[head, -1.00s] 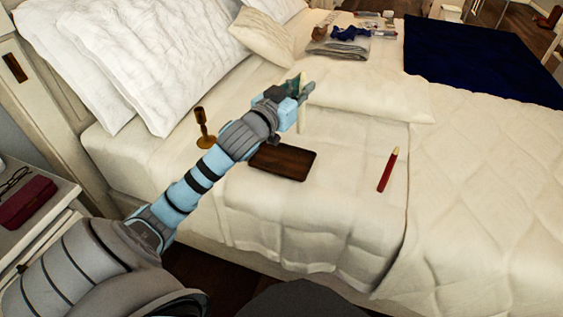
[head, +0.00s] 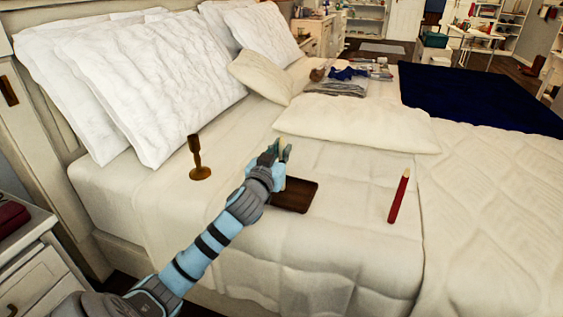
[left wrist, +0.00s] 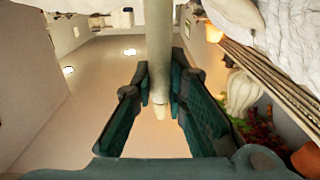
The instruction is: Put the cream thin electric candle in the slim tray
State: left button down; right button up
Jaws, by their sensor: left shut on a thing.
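The cream thin electric candle (left wrist: 160,50) is clamped between the fingers of my left gripper (left wrist: 160,95) in the left wrist view. In the head view my left gripper (head: 280,150) is over the far left part of the slim tray, and a small piece of the candle (head: 282,146) shows between its fingers. The slim tray (head: 297,196) is dark brown and lies flat on the bed. My gripper and forearm hide its left part. I cannot tell whether the candle's lower end touches the tray. My right gripper is not in view.
A brass candlestick (head: 197,160) stands on the bed left of my arm. A red candle (head: 399,197) lies right of the tray. A cream pillow (head: 355,124) lies behind the tray. The bed between tray and red candle is clear.

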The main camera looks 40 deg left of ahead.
pick_arm(q)
jog(key=shift+f, duration=0.4)
jog(key=shift+r, duration=0.1)
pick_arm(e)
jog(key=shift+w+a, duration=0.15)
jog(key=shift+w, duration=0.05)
pick_arm(q)
jog(key=c, duration=2)
grip_release()
jog(key=shift+c, duration=0.2)
jog(key=o, duration=0.4)
jog(key=shift+o, duration=0.2)
jog(key=p+v, duration=0.2)
jog(key=v, duration=1)
jog(key=shift+p, duration=0.35)
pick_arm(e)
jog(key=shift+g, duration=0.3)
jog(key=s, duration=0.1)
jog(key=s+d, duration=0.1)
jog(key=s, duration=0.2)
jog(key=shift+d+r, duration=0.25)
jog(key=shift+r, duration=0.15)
